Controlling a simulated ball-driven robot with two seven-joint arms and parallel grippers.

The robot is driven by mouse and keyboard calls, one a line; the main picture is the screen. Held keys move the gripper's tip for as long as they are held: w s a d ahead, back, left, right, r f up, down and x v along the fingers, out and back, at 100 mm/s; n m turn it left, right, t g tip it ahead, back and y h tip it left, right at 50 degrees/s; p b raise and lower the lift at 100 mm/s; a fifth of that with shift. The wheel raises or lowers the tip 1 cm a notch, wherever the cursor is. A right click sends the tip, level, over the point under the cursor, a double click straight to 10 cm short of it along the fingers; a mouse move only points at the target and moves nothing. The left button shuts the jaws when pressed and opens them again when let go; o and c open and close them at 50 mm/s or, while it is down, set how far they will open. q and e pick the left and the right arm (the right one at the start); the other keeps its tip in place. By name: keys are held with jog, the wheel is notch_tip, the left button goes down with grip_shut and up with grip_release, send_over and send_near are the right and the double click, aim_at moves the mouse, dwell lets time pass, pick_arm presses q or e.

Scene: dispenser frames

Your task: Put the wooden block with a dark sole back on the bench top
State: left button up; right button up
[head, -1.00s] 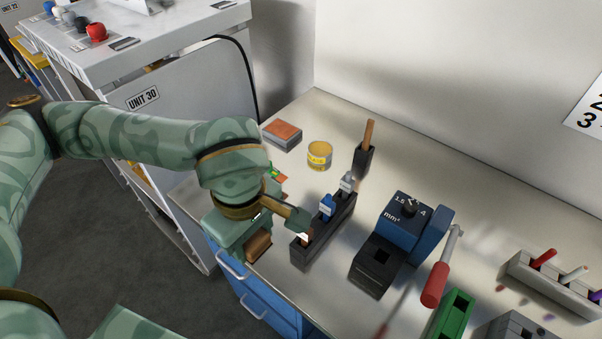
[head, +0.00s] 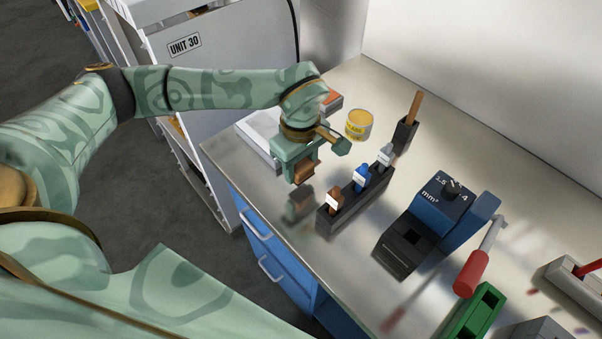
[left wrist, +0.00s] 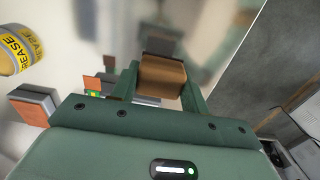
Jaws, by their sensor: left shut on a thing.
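My left gripper (head: 303,176) is shut on the wooden block (head: 304,171), a small brown piece. It hangs over the bench top (head: 262,182) near its left edge, left of the black bottle rack (head: 346,212). A dark blurred reflection shows on the bench below the block, and a gap appears to separate them. In the left wrist view the block (left wrist: 162,77) sits between both fingers, with a thin dark edge on its far side. Its sole is otherwise hidden. My right gripper is not in view.
A grease tin (head: 359,124), a brush holder (head: 404,134) and an orange-topped block (head: 334,99) stand behind. Bare bench lies between gripper and front edge.

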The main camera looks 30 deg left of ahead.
aim_at(301, 175)
pick_arm(q)
notch_tip(301, 175, down, 4)
jog(key=shift+w+a+r+b, duration=0.1)
jog(key=shift+r+b, duration=0.1)
jog(key=shift+b, duration=0.25)
jog(key=shift+r, duration=0.1)
jog(key=o, duration=1)
jog(key=shift+c, duration=0.2)
notch_tip(301, 175, up, 11)
jog(key=p, duration=0.2)
jog(key=shift+p, duration=0.4)
jog(key=shift+r, duration=0.55)
